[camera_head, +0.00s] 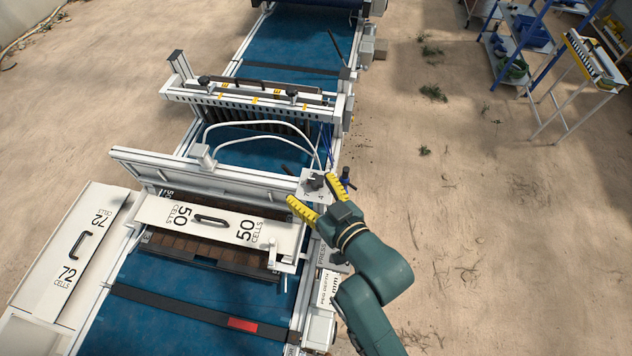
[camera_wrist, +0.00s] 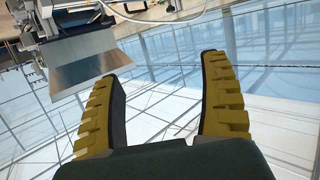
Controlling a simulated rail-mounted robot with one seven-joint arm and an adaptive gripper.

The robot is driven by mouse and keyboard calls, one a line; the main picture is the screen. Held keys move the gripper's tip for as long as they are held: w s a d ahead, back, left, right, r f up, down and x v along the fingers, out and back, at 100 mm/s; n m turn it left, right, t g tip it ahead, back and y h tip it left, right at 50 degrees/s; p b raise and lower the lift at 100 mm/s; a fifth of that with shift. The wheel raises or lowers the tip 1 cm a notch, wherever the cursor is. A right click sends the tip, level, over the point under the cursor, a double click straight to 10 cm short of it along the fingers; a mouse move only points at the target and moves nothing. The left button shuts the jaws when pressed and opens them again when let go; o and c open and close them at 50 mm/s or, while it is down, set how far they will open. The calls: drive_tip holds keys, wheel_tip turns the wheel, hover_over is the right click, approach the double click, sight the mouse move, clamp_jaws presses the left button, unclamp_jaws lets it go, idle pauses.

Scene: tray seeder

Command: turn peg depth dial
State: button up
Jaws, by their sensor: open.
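A small dark knob (camera_head: 316,182) sits on a white plate with digits, at the right side of the seeder in the head view. A label reading PEG DEPTH mm (camera_head: 329,289) is on the right side of the machine, nearer the bottom of the picture. My gripper (camera_head: 311,189) is open, its yellow fingers spread, with the knob appearing between them in the head view. In the wrist view my gripper (camera_wrist: 161,68) has nothing between its fingers, and no dial is seen. I cannot tell whether a finger touches the knob.
A 50 CELLS plate (camera_head: 222,221) with a handle lies left of my gripper over a brown tray. White hoses (camera_head: 262,126) arch just behind. The sandy floor (camera_head: 480,250) at right is clear near the machine.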

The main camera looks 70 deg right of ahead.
drive_tip(key=m+g, duration=0.1)
drive_tip(key=g, duration=0.1)
approach(317, 181)
drive_tip(key=x, duration=1)
drive_tip(key=shift+w+d, duration=0.2)
drive_tip(key=shift+d, duration=0.05)
drive_tip(key=c, duration=1.2)
drive_tip(key=shift+f+m+g, duration=0.1)
drive_tip(key=shift+m+g, duration=0.2)
drive_tip(key=shift+f+h+b, duration=0.15)
drive_tip(key=shift+h+b, duration=0.15)
drive_tip(key=shift+b, duration=0.3)
